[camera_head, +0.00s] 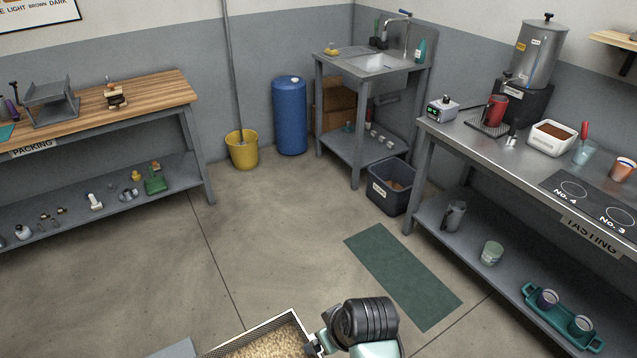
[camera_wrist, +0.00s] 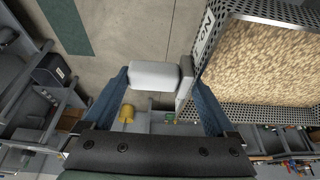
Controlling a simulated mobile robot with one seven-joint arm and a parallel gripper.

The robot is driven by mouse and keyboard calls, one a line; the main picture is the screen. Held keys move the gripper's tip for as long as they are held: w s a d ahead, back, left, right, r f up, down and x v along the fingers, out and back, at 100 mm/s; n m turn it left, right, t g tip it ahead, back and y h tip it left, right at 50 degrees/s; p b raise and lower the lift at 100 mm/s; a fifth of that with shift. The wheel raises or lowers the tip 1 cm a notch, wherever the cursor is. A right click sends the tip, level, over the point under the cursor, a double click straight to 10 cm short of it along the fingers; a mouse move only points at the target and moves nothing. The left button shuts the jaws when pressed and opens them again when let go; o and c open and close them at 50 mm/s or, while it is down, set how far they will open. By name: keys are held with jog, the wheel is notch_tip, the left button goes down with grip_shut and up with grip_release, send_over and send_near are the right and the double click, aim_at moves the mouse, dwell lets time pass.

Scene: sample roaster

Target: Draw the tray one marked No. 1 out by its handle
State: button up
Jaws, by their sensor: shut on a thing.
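A tray with perforated metal walls (camera_head: 290,315), full of pale beans (camera_head: 275,345), shows at the bottom edge of the head view, cut off by the frame. In the wrist view the same tray (camera_wrist: 222,82) fills the upper right. A white label on its wall (camera_wrist: 207,38) begins with "No"; I cannot read its number. A pale grey handle (camera_wrist: 155,75) sticks out from the tray's wall. My gripper (camera_wrist: 160,88) has its blue fingers on both sides of the handle and is shut on it. My gripper (camera_head: 317,344) also shows at the tray's corner in the head view.
A steel tasting table (camera_head: 500,150) stands at the right, a packing bench (camera_head: 150,95) at the left. A dark green mat (camera_head: 403,276) lies on the floor. A grey bin (camera_head: 390,200), blue barrel (camera_head: 290,115) and yellow bucket (camera_head: 243,152) stand farther back. The middle floor is clear.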

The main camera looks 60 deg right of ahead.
jog(key=s+d, duration=0.6)
jog(key=d, duration=0.3)
jog(key=shift+s+d+p, duration=0.2)
jog(key=shift+d+p, duration=0.05)
jog(key=shift+p, duration=0.05)
dwell(0.4)
jog(key=shift+r, duration=0.15)
jog(key=s+d+r+p, duration=0.2)
jog(key=d+r, duration=0.1)
jog(key=shift+s+d+r, duration=0.1)
jog(key=shift+d+r, duration=0.05)
jog(key=shift+r, duration=0.05)
dwell(0.4)
